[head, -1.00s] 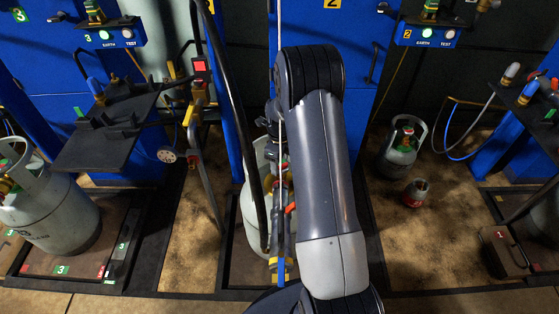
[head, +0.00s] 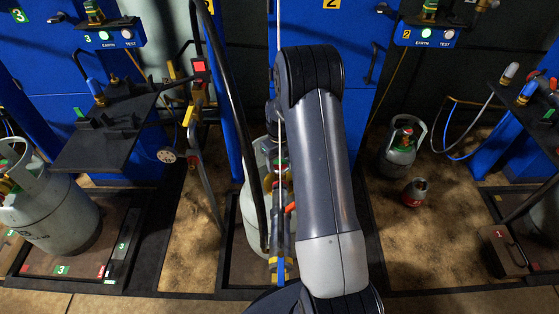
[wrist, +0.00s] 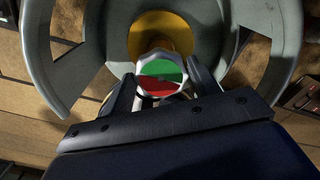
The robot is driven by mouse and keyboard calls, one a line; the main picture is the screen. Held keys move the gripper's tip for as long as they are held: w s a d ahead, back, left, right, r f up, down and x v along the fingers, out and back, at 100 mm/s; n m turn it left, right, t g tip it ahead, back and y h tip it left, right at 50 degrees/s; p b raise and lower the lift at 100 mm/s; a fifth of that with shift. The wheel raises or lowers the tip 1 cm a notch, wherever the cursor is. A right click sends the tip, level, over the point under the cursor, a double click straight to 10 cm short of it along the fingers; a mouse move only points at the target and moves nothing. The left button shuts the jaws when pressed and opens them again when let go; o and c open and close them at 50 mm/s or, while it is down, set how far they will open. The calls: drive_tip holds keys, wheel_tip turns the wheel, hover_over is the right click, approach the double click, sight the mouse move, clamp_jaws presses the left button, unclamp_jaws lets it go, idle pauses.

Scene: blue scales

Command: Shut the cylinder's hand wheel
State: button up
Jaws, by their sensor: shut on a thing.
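The hand wheel (wrist: 162,76), with a green and red top, sits on the valve of the cylinder (wrist: 285,45) in the wrist view. My gripper (wrist: 160,82) is shut on the hand wheel, one finger on each side. The cylinder's grey collar curves around the valve, with a yellow part (wrist: 158,32) beyond the wheel. In the head view the cylinder (head: 252,215) stands on the middle scale, mostly hidden behind my arm and a black hose. My gripper and the wheel cannot be made out clearly there.
A grey cylinder (head: 50,210) stands on the left scale. A grey cylinder (head: 397,150) and a small one (head: 415,192) stand on the floor at right. A black hose (head: 238,120) hangs beside my arm. A black shelf (head: 100,145) juts out at left.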

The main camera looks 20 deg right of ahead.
sight(280, 164)
drive_tip(key=o, duration=1)
drive_tip(key=shift+r, duration=0.1)
wheel_tip(280, 164, up, 11)
drive_tip(key=p, duration=0.2)
drive_tip(key=shift+f, duration=0.2)
wheel_tip(280, 164, down, 11)
drive_tip(key=shift+r+b, duration=0.1)
drive_tip(key=shift+b, duration=0.95)
